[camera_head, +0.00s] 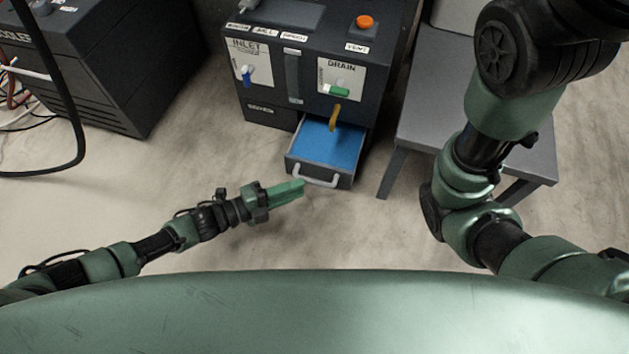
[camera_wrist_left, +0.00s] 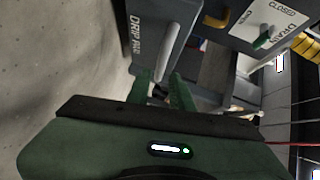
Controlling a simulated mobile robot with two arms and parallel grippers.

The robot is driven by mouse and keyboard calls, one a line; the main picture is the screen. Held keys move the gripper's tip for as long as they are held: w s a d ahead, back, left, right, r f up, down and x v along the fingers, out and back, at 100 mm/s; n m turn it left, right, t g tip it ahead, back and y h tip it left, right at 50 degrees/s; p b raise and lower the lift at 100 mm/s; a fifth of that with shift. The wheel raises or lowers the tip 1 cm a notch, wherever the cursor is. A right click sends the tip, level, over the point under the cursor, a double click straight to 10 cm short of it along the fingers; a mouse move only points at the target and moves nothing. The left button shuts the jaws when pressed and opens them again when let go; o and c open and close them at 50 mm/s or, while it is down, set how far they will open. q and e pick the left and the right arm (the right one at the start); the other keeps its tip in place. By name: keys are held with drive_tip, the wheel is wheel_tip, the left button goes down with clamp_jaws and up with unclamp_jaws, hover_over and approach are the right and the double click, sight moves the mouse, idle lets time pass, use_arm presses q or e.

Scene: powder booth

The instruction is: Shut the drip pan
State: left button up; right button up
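The drip pan (camera_head: 322,146) is a drawer with a blue inside, pulled out at the lower front of the dark cabinet. Its light grey bar handle (camera_head: 315,181) is on the front face. My left gripper (camera_head: 299,187) is low, just left of the handle. In the left wrist view the pan's front (camera_wrist_left: 152,35) bears a "DRIP PAN" label, and the handle (camera_wrist_left: 165,72) appears between my green fingertips (camera_wrist_left: 160,88), which are apart. Whether they touch the handle I cannot tell. My right arm is at the right, but its gripper is out of view.
The cabinet (camera_head: 270,118) carries an inlet panel with a blue lever (camera_head: 247,75), a drain panel with a green lever (camera_head: 338,91), a yellow spout (camera_head: 335,117) over the pan and an orange button (camera_head: 364,22). A grey table (camera_head: 420,125) stands close right. Floor in front is clear.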

sight(315, 180)
use_arm(q)
drive_tip(key=b+x, duration=0.2)
drive_tip(key=x, duration=0.3)
drive_tip(key=shift+d+f+b, duration=0.1)
drive_tip(key=shift+f+b, duration=0.05)
drive_tip(key=shift+b, duration=0.15)
drive_tip(key=shift+w+d, duration=0.25)
drive_tip(key=shift+d, duration=0.15)
clamp_jaws()
idle(0.8)
